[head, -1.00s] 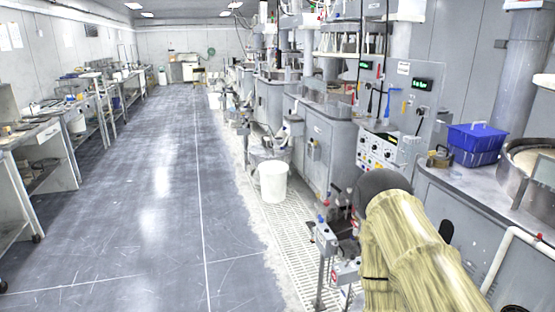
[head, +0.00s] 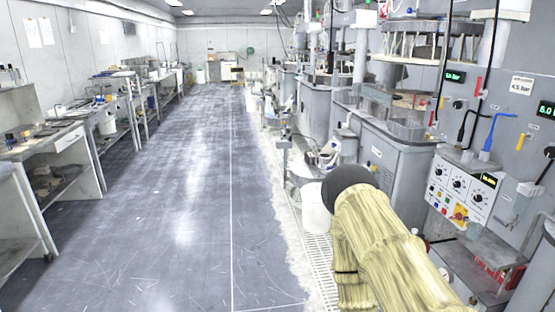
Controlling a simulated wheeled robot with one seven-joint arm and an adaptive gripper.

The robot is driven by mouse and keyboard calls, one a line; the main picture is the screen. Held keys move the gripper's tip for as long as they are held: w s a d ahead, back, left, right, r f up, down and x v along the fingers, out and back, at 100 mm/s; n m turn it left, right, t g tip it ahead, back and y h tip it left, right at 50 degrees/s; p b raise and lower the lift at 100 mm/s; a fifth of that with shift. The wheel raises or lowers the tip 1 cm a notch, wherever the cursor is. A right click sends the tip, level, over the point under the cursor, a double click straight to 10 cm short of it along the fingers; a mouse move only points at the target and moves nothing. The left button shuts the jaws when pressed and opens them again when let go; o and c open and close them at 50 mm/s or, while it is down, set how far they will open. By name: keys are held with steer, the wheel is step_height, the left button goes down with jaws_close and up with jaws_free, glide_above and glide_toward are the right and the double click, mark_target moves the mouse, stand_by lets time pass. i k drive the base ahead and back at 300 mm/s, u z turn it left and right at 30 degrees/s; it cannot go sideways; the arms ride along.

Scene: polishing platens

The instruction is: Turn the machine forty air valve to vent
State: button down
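A grey machine panel (head: 520,75) stands at the right. It carries a blue lever (head: 497,130), a red lever (head: 477,86), black handles and hoses, and green-lit displays (head: 455,76). A label reading about 4.5 bar (head: 521,85) is on it. No machine number is legible, so I cannot tell which lever is the machine forty air valve or how it is set. My arm, in a yellowish sleeve with a dark rounded end, reaches in from the lower right, left of the panel. My gripper is not visible.
A control box (head: 464,190) with dials and buttons sits below the levers. A white bucket (head: 315,207) stands partly behind my arm on the floor grating. Machines line the right side and benches (head: 75,145) the left. The grey floor (head: 170,220) between is open.

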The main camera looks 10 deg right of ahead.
mark_target(476, 94)
steer(key=i, duration=1.6)
steer(key=z, duration=0.7)
steer(key=i, duration=1.5)
steer(key=z, duration=1.35)
steer(key=i, duration=0.95)
steer(key=z, duration=0.45)
